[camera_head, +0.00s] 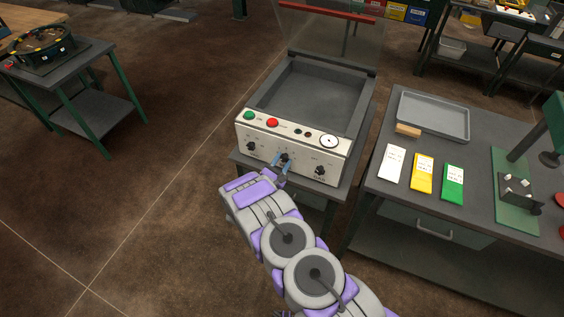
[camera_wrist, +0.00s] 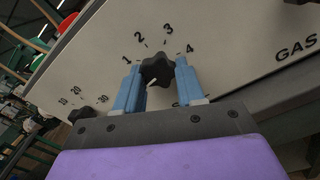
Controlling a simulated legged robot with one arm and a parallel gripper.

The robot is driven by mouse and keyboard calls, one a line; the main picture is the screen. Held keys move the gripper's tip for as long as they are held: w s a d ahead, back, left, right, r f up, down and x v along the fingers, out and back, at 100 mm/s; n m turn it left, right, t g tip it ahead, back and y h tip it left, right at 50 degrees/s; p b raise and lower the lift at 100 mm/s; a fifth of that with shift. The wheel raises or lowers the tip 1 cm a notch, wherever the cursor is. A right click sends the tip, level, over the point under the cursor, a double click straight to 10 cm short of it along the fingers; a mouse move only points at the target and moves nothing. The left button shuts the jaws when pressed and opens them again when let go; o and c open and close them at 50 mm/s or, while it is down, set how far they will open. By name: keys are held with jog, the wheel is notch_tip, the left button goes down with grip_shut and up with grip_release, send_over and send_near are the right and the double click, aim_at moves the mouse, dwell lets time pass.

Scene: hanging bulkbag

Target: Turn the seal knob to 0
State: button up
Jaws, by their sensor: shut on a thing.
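The seal knob (camera_wrist: 157,68) is black and lobed, on the white front panel of a vacuum-sealer-like machine. In the head view it is the middle knob (camera_head: 286,156) of the panel's lower row. Numbers 1 to 4 show around its top in the wrist view; no 0 can be seen, and the label below is mostly hidden by my gripper. A short white mark shows at the knob's lower left side. My gripper (camera_wrist: 158,72) has its two blue fingers on either side of the knob, shut on it. It also shows in the head view (camera_head: 281,161).
Other black knobs sit left (camera_head: 251,146) and right (camera_head: 320,170) on the panel. Above are green and red buttons (camera_head: 272,122) and a round gauge (camera_head: 329,141). The machine's clear lid (camera_head: 325,35) stands open. A table (camera_head: 405,199) with tray and cards stands right.

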jog(key=shift+s+f, duration=0.1)
jog(key=shift+f, duration=0.15)
jog(key=o, duration=0.8)
jog(key=shift+a, duration=0.1)
jog(key=shift+c, duration=0.2)
jog(key=shift+o, duration=1.4)
jog(key=shift+a, duration=0.1)
jog(key=shift+r, duration=0.1)
jog(key=shift+s, duration=0.15)
jog(key=p+v, duration=0.2)
jog(key=v, duration=1.5)
